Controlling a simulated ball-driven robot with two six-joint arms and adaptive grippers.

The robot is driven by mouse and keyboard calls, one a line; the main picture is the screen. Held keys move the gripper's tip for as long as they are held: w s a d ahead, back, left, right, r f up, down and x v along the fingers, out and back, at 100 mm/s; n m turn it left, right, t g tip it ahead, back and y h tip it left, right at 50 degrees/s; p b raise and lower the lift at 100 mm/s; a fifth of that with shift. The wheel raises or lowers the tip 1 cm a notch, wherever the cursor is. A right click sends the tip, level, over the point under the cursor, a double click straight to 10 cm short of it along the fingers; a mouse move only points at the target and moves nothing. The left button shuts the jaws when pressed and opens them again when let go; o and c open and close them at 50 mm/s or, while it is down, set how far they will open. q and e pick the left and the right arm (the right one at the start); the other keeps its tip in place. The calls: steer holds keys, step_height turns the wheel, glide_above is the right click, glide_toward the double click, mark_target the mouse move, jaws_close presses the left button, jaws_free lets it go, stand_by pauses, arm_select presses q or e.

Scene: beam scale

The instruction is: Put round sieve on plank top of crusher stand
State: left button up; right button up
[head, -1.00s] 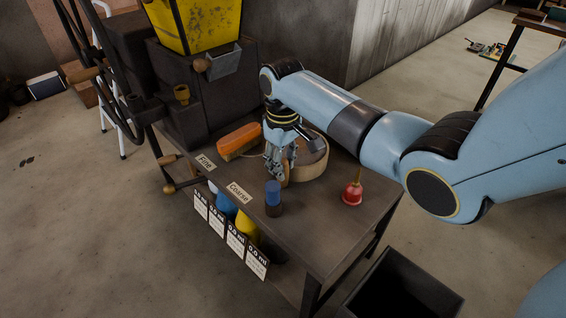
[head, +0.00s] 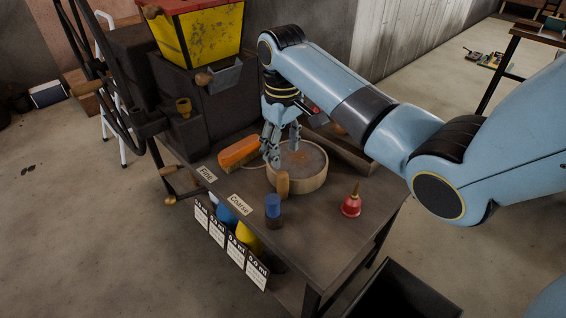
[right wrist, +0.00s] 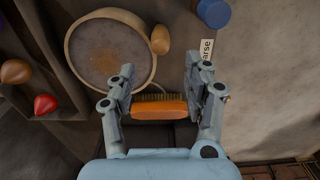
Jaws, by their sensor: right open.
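The round sieve (head: 312,178) has a pale wooden rim and a grey mesh with a brownish patch. It sits on the plank top (head: 330,215) of the crusher stand, with its wooden handle knob (head: 282,184) toward the front. It also shows at the upper left of the right wrist view (right wrist: 108,50). My right gripper (head: 276,160) is open, above the left edge of the sieve in the head view. In the right wrist view its fingers (right wrist: 160,98) are apart, with the orange brush (right wrist: 160,110) seen between them, and nothing is held. My left gripper is not in view.
The orange brush (head: 239,151) lies left of the sieve. A blue-topped cylinder (head: 273,208) and a red bell-shaped item (head: 352,203) stand toward the front. Labels Fine (head: 206,174) and Coarse (head: 241,205) mark the left edge. The yellow crusher hopper (head: 212,35) rises behind.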

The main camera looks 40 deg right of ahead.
steer(key=shift+r, duration=1.65)
